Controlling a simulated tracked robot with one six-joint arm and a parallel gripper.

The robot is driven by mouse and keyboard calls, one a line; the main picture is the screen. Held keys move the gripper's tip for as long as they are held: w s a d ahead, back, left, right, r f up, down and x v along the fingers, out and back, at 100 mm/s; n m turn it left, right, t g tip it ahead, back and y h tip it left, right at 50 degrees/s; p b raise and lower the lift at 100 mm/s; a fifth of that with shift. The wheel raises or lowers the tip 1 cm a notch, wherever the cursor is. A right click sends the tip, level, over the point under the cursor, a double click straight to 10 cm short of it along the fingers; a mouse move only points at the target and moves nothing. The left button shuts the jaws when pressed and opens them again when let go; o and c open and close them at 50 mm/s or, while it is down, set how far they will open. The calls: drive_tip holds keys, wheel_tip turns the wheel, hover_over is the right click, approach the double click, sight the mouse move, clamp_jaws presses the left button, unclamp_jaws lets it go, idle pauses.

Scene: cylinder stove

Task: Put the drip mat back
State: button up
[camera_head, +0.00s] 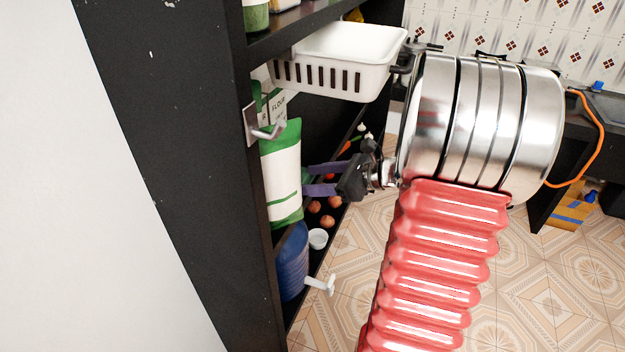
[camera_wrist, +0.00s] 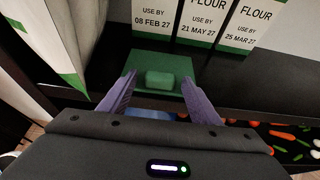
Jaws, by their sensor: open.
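A flat green piece (camera_wrist: 172,65), which looks like the drip mat, lies on the dark shelf in front of the flour packs in the wrist view. A lighter green raised block (camera_wrist: 159,81) sits on its middle. My gripper (camera_wrist: 158,88) is open, with its two purple fingers on either side of the block; I cannot tell whether they touch it. In the head view my gripper (camera_head: 306,180) reaches into the black shelf unit beside a white and green bag (camera_head: 281,178). The mat is mostly hidden there.
Flour packs (camera_wrist: 208,28) stand behind the green piece. The white and green bag (camera_wrist: 48,38) stands close on the left. A white basket (camera_head: 340,58) hangs above my gripper. Vegetables (camera_wrist: 285,140) and eggs lie on a lower shelf. A blue container (camera_head: 291,262) stands below.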

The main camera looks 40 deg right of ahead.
drive_tip(key=v, duration=1.2)
idle(0.7)
drive_tip(key=s+a+f+n+g+h, duration=0.1)
drive_tip(key=s+a+f+n+g, duration=0.1)
drive_tip(key=s+f+n+g, duration=0.25)
drive_tip(key=s+a+f+n+g+h, duration=0.2)
drive_tip(key=s+a+f+n+g, duration=0.15)
drive_tip(key=a+n, duration=0.55)
drive_tip(key=a+r+n+t+h, duration=0.1)
drive_tip(key=a+r+n, duration=0.3)
drive_tip(key=a+n, duration=0.4)
drive_tip(key=a+r+n+t+h, duration=0.1)
drive_tip(key=a+r+n+h, duration=0.2)
drive_tip(key=a+r+n, duration=0.2)
drive_tip(key=a+n, duration=0.3)
drive_tip(key=a, duration=0.2)
drive_tip(key=shift+a+r, duration=0.25)
drive_tip(key=shift+s, duration=0.1)
drive_tip(key=shift+c, duration=0.6)
